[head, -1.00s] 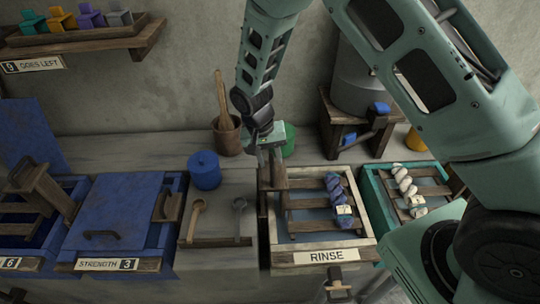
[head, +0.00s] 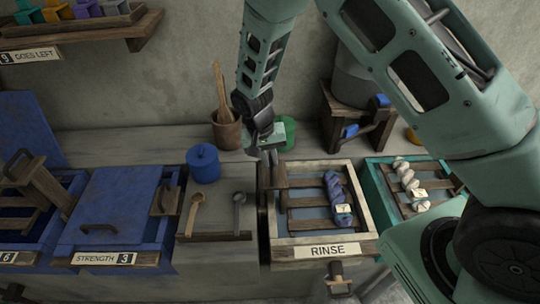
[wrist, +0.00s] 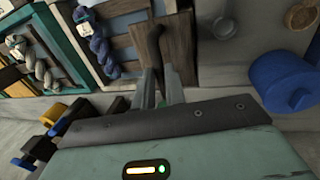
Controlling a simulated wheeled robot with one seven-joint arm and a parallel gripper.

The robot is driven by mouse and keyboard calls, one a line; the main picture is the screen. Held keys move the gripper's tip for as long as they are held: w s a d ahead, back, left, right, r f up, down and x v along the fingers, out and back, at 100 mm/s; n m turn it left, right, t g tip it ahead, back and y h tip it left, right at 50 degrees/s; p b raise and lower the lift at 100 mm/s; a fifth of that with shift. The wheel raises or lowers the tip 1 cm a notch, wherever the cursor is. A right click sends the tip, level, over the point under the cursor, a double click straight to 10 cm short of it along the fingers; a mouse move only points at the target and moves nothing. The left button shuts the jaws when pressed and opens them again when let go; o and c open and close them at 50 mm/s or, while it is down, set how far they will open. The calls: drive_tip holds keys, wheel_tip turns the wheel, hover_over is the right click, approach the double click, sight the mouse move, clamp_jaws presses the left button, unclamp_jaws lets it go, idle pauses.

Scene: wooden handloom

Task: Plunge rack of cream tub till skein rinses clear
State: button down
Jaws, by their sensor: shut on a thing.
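The cream tub (head: 368,226), labelled RINSE, stands open in the middle right, holding bluish liquid. Its wooden rack (head: 305,201) lies inside, with slats near the liquid's level. A blue-purple skein (head: 335,188) with a pale tag hangs across the slats on the right; it also shows in the wrist view (wrist: 98,45). My gripper (head: 269,157) is at the tub's back left corner, shut on the rack's upright handle (wrist: 154,45). The fingers partly cover the handle. How deep the skein sits in the liquid is hard to tell.
A teal tub (head: 374,183) with a white skein (head: 408,184) stands close on the right. A stool (head: 355,128) with a drum stands behind.

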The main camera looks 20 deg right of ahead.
wheel_tip(320, 180, down, 12)
drive_tip(key=b, duration=0.7)
drive_tip(key=shift+r, duration=0.2)
drive_tip(key=shift+s+f, duration=0.1)
drive_tip(key=shift+f, duration=0.4)
drive_tip(key=c, duration=1.5)
unclamp_jaws()
drive_tip(key=shift+f, duration=0.15)
drive_tip(key=shift+o, duration=0.2)
drive_tip(key=w+a+r+b, duration=0.1)
drive_tip(key=a+r+b, duration=0.1)
drive_tip(key=r, duration=1.5)
drive_tip(key=shift+a+r+b, duration=0.15)
drive_tip(key=shift+a+b, duration=0.15)
drive_tip(key=shift+a, duration=0.35)
drive_tip(key=shift+w, duration=0.1)
